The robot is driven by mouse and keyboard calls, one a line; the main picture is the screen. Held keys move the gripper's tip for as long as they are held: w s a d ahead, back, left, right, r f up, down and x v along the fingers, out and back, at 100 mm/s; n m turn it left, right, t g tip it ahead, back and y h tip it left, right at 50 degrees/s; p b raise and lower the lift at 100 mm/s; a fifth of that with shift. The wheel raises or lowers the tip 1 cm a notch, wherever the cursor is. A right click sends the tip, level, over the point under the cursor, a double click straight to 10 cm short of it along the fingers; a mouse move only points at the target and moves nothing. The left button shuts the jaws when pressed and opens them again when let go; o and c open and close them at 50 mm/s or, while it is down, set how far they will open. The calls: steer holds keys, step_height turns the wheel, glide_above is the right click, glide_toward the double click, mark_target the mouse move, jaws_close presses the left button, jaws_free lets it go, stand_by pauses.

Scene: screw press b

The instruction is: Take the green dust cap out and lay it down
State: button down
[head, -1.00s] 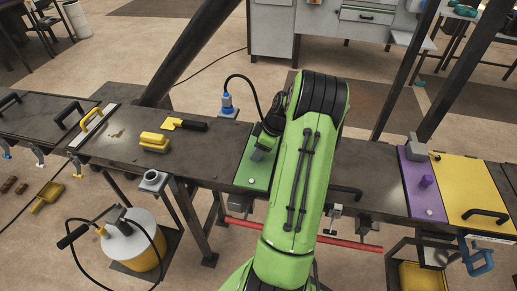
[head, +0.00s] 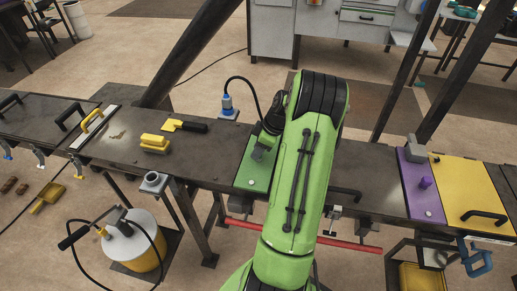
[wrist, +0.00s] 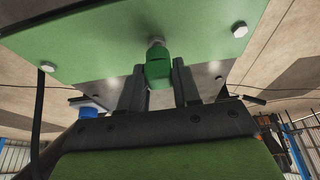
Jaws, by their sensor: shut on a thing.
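The green dust cap (wrist: 158,75) is between the two dark fingers of my gripper (wrist: 159,67) in the wrist view. My gripper is shut on it. A silver fitting (wrist: 156,42) on the green plate (wrist: 90,45) shows right at the cap's far end; I cannot tell whether the cap still sits on it or is just clear. In the head view the green plate (head: 252,178) lies on the bench, partly behind my green arm.
The bench (head: 115,150) carries yellow blocks (head: 154,143) and a yellow-and-black tool (head: 185,126) on the left. A blue connector (head: 228,108) with a black cable stands behind. Purple (head: 418,190) and yellow (head: 470,190) plates lie on the right. Bare bench lies left of the green plate.

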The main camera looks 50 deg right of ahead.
steer(key=shift+r+p, duration=0.55)
steer(key=shift+r, duration=0.45)
steer(key=shift+r+p, duration=0.45)
steer(key=shift+r, duration=0.25)
